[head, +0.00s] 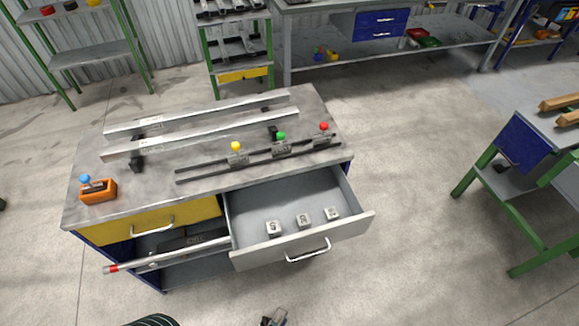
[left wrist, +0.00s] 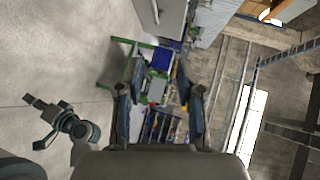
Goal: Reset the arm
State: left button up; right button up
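My left gripper (head: 273,319) shows only in part at the bottom edge of the head view, on the near side of the table and over the floor. In the left wrist view its two fingers (left wrist: 158,82) stand apart with nothing between them, so it is open and empty. My right gripper (left wrist: 42,122) shows at the lower left of the left wrist view, its fingers spread and no object in them. It does not show clearly in the head view.
The runout table (head: 85,208) has an open drawer (head: 262,205) jutting toward me, with several marked blocks inside. Rails, coloured knobs and an orange block (head: 99,191) are on top. A rod with a red end (head: 150,260) sticks out below.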

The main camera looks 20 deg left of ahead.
pick_arm(q)
jog(key=a+f+n+g+y, duration=0.1)
jog(key=a+f+n+g, duration=0.3)
jog(key=f, duration=0.9)
jog(key=a+f+n+g+y, duration=0.1)
jog(key=a+f+n+g, duration=0.3)
jog(key=f, duration=1)
jog(key=a+f+n+g+y+p, duration=0.1)
jog(key=a+f+n+g, duration=0.4)
jog(key=f+n, duration=0.4)
notch_tip(320, 180, down, 6)
jog(key=shift+w+a+r, duration=0.15)
jog(key=shift+a+r, duration=0.1)
jog(key=shift+a, duration=0.1)
pick_arm(e)
jog(key=s+f, duration=0.1)
jog(key=f, duration=0.1)
jog(key=shift+s+d+f, duration=0.15)
jog(key=shift+s+f, duration=0.25)
